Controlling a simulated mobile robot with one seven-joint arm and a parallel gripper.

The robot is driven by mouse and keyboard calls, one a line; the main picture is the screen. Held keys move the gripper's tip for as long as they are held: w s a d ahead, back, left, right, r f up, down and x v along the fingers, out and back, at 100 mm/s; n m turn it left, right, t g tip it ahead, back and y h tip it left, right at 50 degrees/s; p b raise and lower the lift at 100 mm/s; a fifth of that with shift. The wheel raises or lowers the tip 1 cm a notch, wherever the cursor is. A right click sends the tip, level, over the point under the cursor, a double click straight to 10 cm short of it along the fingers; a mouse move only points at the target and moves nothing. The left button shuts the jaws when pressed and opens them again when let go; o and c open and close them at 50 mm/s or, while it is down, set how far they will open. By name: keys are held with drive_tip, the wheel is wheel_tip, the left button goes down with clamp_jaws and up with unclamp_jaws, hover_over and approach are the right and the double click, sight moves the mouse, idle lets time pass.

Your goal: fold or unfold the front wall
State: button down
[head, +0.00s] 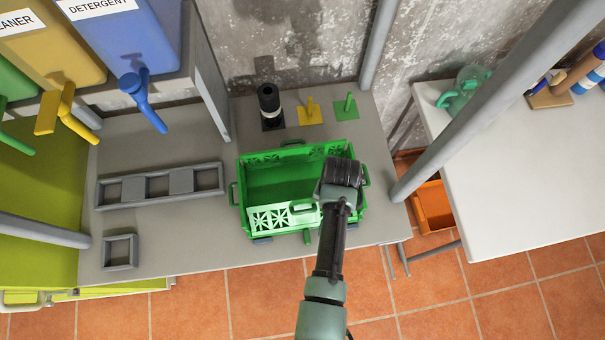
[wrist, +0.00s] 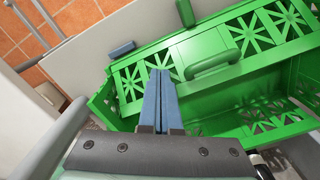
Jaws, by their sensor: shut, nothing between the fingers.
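A green crate (head: 283,174) stands on the grey worktop, its inside empty as far as it shows. Its front wall (head: 270,218), a panel with lattice cut-outs and a handle, runs along the near side. The front wall (wrist: 176,66) and its handle (wrist: 212,68) also show in the wrist view. I cannot tell the wall's exact tilt. My gripper (wrist: 158,78) is shut and empty, its blue-grey fingers over the front wall, left of the handle. I cannot tell whether they touch it. In the head view my wrist covers the crate's right part and hides the fingertips.
A grey three-part tray (head: 160,186) and a small square frame (head: 119,252) lie left of the crate. A black cylinder (head: 268,102), a yellow stand (head: 311,113) and a green stand (head: 346,107) stand behind. Grey posts (head: 495,90) rise at right. Dispensers hang upper left.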

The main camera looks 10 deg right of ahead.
drive_tip(key=shift+w, duration=0.25)
drive_tip(key=shift+r+p, duration=2.05)
drive_tip(key=shift+p, duration=0.1)
drive_tip(key=shift+w+f, duration=0.1)
drive_tip(key=shift+w+b, duration=0.45)
drive_tip(key=shift+w, duration=0.05)
drive_tip(key=shift+w+b, duration=0.4)
drive_tip(key=shift+w, duration=0.4)
